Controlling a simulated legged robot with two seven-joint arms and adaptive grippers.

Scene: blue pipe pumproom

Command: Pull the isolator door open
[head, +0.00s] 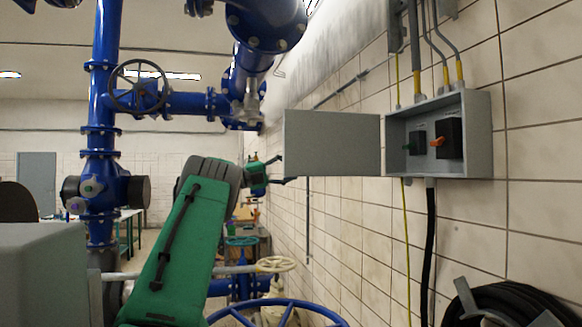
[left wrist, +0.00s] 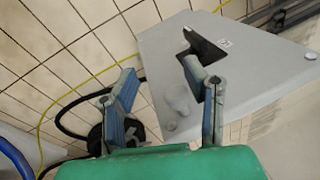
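The grey isolator box (head: 476,130) is on the tiled wall at the right, with its front open. Its grey door (head: 332,142) stands swung out to the left of the box. Contact cannot be told. My right gripper is not in view.
Conduits (head: 415,50) run into the box from above, and a black cable (head: 430,240) hangs below it. A coiled black hose (head: 505,300) is at lower right. Blue pipes (head: 104,150) stand at left, and a blue handwheel (head: 290,304) is low in front.

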